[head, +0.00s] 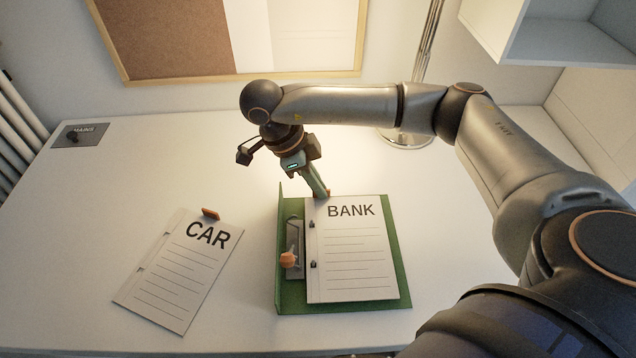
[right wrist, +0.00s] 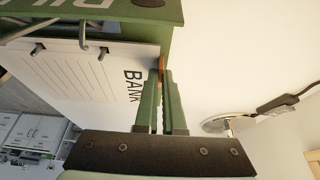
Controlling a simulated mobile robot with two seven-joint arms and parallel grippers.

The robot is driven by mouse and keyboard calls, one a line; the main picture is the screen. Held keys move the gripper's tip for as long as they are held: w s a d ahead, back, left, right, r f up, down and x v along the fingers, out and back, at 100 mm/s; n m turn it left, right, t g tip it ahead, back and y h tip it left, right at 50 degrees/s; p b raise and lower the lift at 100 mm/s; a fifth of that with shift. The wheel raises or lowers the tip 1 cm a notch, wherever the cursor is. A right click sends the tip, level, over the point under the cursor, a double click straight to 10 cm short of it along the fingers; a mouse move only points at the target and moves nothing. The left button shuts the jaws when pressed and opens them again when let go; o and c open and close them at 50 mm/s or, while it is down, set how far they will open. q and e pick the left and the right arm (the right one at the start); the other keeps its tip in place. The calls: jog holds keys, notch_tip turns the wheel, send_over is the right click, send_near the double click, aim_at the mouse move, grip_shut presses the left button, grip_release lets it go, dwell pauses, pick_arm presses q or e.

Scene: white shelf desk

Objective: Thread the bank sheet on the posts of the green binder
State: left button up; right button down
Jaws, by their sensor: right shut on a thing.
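The BANK sheet (head: 350,266) lies over the open green binder (head: 401,275), its lettered end towards the back. My right gripper (head: 325,194) is shut on the sheet's orange tab at the back edge. The sheet (right wrist: 85,75) and the fingers (right wrist: 163,85) also show in the right wrist view. Two dark posts (head: 313,264) show at the sheet's left edge, beside the binder's metal mechanism (head: 295,240) with its orange knob (head: 288,259). I cannot tell whether the posts pass fully through the holes. My left gripper is not in view.
A CAR sheet (head: 175,275) with an orange tab lies on the white desk (head: 130,185) to the left of the binder. A MAINS plate (head: 80,135) is at the back left. A lamp base (head: 408,140) stands behind my right arm. The desk between is clear.

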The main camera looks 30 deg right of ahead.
jog(key=c, duration=0.9)
grip_release()
jog(key=shift+c, duration=0.2)
jog(key=p+v, duration=0.3)
jog(key=v, duration=0.9)
jog(key=shift+r, duration=0.25)
